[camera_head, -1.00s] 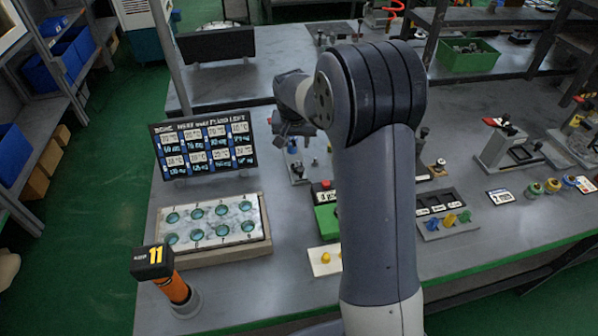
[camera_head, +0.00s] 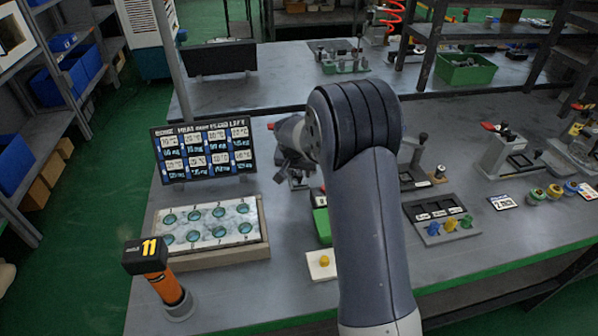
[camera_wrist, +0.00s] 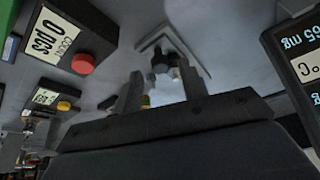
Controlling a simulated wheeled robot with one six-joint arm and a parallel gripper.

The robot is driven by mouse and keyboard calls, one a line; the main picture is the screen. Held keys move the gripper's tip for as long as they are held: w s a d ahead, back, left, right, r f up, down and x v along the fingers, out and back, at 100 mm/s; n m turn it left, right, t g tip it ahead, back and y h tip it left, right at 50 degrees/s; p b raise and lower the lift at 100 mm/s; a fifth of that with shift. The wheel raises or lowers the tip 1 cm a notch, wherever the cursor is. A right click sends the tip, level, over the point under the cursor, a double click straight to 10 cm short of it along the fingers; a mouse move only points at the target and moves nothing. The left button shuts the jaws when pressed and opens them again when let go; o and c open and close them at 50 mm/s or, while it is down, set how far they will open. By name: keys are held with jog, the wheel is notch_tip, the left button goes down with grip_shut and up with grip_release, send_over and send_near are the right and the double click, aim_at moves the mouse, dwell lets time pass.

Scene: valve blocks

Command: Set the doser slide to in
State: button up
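My gripper (camera_head: 292,170) hangs over the bench to the right of the dark display board in the head view. In the wrist view my gripper (camera_wrist: 163,90) has its two fingers apart, with a gap between them. A dark knob-like part (camera_wrist: 163,58) on a pale, angular base shows beyond and between the fingertips. It may be the doser slide, but I cannot tell for sure. No contact between it and the fingers can be made out. A small yellow part shows low beside the left finger. In the head view my arm and gripper hide most of this spot.
A counter box with a red button (camera_wrist: 83,63) and a yellow-button box (camera_wrist: 63,105) stand left in the wrist view. The display board (camera_head: 204,150) and white well tray (camera_head: 212,222) are left in the head view. An orange post marked 11 (camera_head: 165,287) stands at the front-left.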

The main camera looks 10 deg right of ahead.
jog(key=shift+x, duration=0.75)
jog(key=shift+c, duration=0.2)
grip_shut()
